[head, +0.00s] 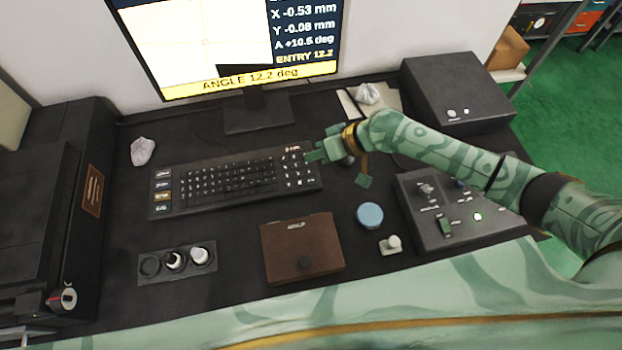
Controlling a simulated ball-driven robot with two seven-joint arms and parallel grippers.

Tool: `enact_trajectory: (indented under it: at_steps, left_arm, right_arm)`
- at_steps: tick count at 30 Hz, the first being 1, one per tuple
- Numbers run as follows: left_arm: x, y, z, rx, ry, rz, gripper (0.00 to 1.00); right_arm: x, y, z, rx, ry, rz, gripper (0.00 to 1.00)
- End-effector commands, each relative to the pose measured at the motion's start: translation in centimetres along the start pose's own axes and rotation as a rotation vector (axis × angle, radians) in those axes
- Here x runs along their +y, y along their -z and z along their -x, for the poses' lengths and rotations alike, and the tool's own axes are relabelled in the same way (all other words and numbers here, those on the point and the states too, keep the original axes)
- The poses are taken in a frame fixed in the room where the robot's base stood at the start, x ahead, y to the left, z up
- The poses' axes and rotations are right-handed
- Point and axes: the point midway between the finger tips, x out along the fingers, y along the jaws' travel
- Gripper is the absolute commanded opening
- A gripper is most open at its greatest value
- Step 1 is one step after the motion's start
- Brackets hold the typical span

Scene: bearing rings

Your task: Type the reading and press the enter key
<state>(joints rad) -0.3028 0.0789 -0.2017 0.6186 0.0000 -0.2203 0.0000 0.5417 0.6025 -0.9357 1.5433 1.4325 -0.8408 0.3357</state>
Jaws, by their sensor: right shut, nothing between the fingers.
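The black keyboard (235,184) lies on the dark desk below the monitor, with a number pad (296,172) at its right end. The monitor (235,45) shows X -0.53 mm, Y -0.08 mm, A +10.6 deg and ENTRY 12.2. A yellow bar along its bottom reads ANGLE 12.2 deg. My right gripper (312,156) is shut and empty, with its tips at the upper right of the number pad. They hide some keys there; I cannot tell whether they touch one. My left gripper is not in view.
A brown case (302,249), a blue disc (369,215) and a small white-topped knob (391,244) lie in front of the keyboard. A control box (440,225) stands to the right. A tray with round parts (177,263) lies front left. Crumpled wads (142,151) lie on the desk.

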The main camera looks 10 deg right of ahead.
Motion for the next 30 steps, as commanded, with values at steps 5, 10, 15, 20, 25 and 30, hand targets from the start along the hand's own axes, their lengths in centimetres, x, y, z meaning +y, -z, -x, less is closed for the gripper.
enact_trajectory:
  at_steps: [5,10,15,20,25,30]
  left_arm:
    - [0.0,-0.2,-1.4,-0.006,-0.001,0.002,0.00]
    - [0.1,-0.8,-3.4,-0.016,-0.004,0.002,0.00]
    - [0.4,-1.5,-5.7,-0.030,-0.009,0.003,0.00]
    - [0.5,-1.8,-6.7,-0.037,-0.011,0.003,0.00]
    - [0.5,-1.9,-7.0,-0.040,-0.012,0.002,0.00]
    - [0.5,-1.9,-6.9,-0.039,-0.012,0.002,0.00]
  right_arm:
    - [0.8,-0.8,-1.1,-0.002,0.000,-0.001,0.00]
    - [1.9,-2.0,-2.7,-0.003,0.000,-0.001,0.00]
    - [3.3,-3.3,-4.5,-0.003,0.000,-0.004,0.00]
    - [4.1,-4.1,-5.6,-0.003,0.000,-0.001,0.00]
    - [4.4,-4.4,-6.1,-0.001,0.000,0.000,0.00]
    - [4.4,-4.4,-6.0,0.000,0.000,0.001,0.00]
